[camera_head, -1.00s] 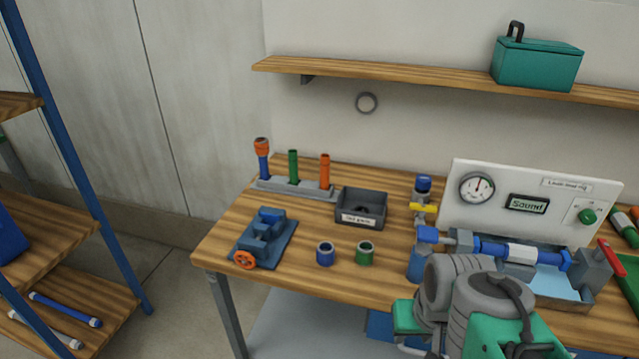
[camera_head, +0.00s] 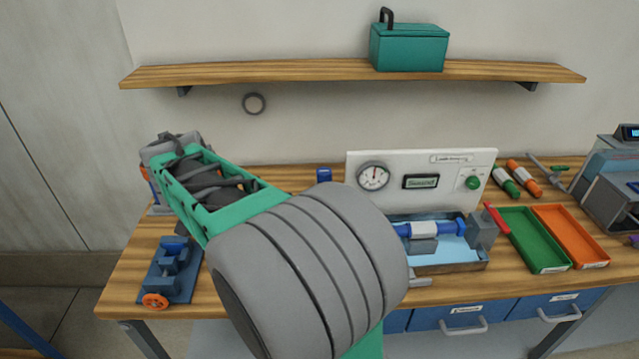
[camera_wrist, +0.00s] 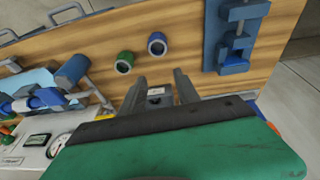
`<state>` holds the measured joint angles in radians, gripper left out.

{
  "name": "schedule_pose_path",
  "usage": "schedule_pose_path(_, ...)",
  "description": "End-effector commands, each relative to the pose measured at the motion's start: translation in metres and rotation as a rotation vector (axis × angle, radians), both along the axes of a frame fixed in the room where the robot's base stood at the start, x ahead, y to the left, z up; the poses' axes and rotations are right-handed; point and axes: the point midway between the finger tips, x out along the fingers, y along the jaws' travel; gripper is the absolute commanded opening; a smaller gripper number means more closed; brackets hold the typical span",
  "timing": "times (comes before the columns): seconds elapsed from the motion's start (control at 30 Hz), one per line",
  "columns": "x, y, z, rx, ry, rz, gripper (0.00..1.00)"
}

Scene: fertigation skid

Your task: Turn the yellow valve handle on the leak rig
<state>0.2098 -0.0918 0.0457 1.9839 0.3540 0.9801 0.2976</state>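The leak rig's white panel (camera_head: 408,160) stands at the bench's back, with a gauge, a "Sound" display and a green knob. Its blue pipe (camera_head: 445,229) runs over a water tray. A blue pipe top (camera_head: 324,174) shows just left of the panel. In the wrist view my gripper (camera_wrist: 160,84) is open above the bench.
A blue vise (camera_head: 170,267) with an orange wheel sits at the bench's left. Green (camera_head: 532,238) and orange (camera_head: 570,236) trays lie right of the rig. A shelf (camera_head: 290,72) hangs above.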

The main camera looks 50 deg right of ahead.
Motion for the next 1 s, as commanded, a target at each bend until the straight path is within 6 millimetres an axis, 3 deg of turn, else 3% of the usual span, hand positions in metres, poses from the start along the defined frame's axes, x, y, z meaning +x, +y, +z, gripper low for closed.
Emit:
schedule_pose_path(0.03, 0.015, -0.039, 0.02, -0.008, 0.011, -0.173, 0.38)
schedule_pose_path(0.17, 0.031, -0.138, 0.03, -0.04, 0.005, -0.642, 0.38)
schedule_pose_path(0.2, 0.03, -0.168, 0.029, -0.052, 0.001, -0.786, 0.38)
schedule_pose_path(0.3, 0.017, -0.232, 0.018, -0.083, -0.013, -1.12, 0.38)
schedule_pose_path(0.4, -0.002, -0.275, 0.003, -0.112, -0.029, -1.375, 0.38)
schedule_pose_path(0.5, -0.015, -0.297, -0.009, -0.131, -0.042, -1.528, 0.38)
schedule_pose_path(0.6, -0.023, -0.305, -0.019, -0.139, -0.046, -1.587, 0.38)
schedule_pose_path(1.0, -0.044, -0.323, -0.079, -0.142, -0.045, -1.589, 0.38)
